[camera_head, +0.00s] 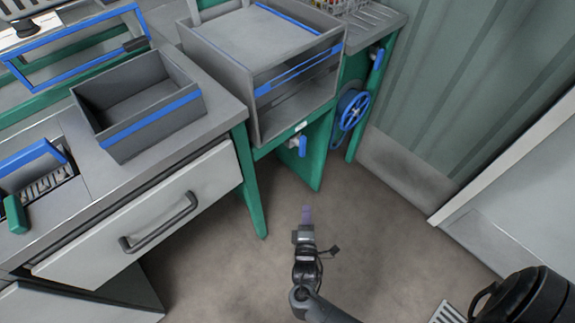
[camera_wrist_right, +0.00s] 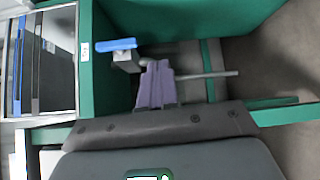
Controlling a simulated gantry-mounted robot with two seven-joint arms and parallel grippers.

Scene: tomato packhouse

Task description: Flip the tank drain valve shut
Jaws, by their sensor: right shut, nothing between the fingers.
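The drain valve has a blue lever (camera_head: 299,145) and sits under the grey tank (camera_head: 215,65), against the green frame. In the right wrist view the blue lever (camera_wrist_right: 117,45) shows beside a small grey valve body (camera_wrist_right: 127,62). The lever's long side runs roughly in line with a thin grey rod there. My right gripper (camera_head: 307,213) has purple fingers and is shut and empty. In the head view it is over the floor, below the valve. In the wrist view its fingertips (camera_wrist_right: 154,68) appear close to the valve body; contact cannot be told. My left gripper is not in view.
A blue handwheel (camera_head: 354,110) is on the green frame right of the valve, with another blue handle (camera_head: 378,58) above it. A green leg (camera_head: 251,185) stands left of the valve. A drawer unit (camera_head: 150,222) is at the left. The floor around my right gripper is clear.

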